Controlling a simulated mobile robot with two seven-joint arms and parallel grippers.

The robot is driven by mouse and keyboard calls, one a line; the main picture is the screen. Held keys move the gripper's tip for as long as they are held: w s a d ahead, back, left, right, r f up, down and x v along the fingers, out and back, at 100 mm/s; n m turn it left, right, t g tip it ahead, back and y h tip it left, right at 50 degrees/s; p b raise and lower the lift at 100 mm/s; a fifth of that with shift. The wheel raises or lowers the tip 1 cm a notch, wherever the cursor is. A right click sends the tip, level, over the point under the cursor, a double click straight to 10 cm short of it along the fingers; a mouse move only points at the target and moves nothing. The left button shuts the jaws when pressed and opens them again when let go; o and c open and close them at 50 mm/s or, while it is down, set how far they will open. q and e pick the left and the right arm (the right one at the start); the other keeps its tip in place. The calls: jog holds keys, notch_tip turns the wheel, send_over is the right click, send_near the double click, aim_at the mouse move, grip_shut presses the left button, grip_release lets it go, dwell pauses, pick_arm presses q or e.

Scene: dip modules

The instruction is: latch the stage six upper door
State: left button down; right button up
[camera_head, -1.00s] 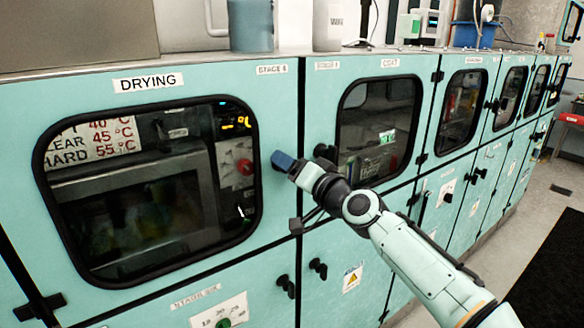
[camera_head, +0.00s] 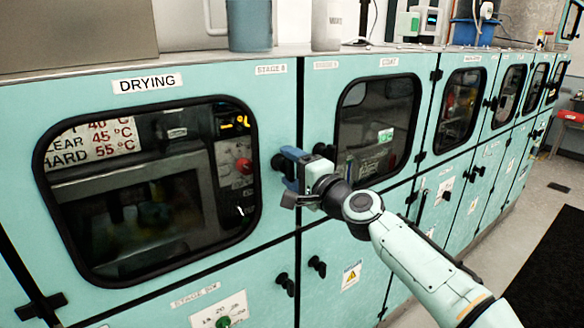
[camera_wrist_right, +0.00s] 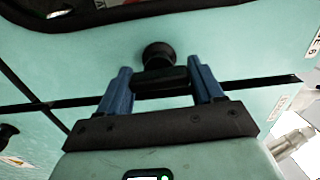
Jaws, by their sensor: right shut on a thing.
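The stage six upper door (camera_head: 272,115) is the pale green panel labelled DRYING, with a large dark window. It looks flush with the cabinet front. Its black latch handle (camera_head: 279,162) sits at the door's right edge, mostly hidden behind my right gripper (camera_head: 291,168). The round knob base (camera_wrist_right: 158,55) shows just beyond the bar. My left gripper is not in view.
The neighbouring COAT door (camera_head: 420,95) with its window is to the right, behind my right arm. Lower doors have black handles (camera_head: 285,284) close below. Containers, including a grey-blue one (camera_head: 250,25), stand on the cabinet top. Open floor lies at the right.

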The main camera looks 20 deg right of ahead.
jog(key=shift+m, duration=0.3)
dwell(0.4)
jog(key=o, duration=1)
jog(key=shift+c, duration=0.2)
jog(key=shift+s+d+f+b, duration=0.1)
jog(key=shift+s+d+b, duration=0.15)
jog(key=shift+s+b, duration=0.15)
jog(key=b+v, duration=0.4)
jog(key=v, duration=0.8)
jog(key=shift+s+b, duration=0.25)
jog(key=shift+b, duration=0.15)
jog(key=shift+w, duration=0.1)
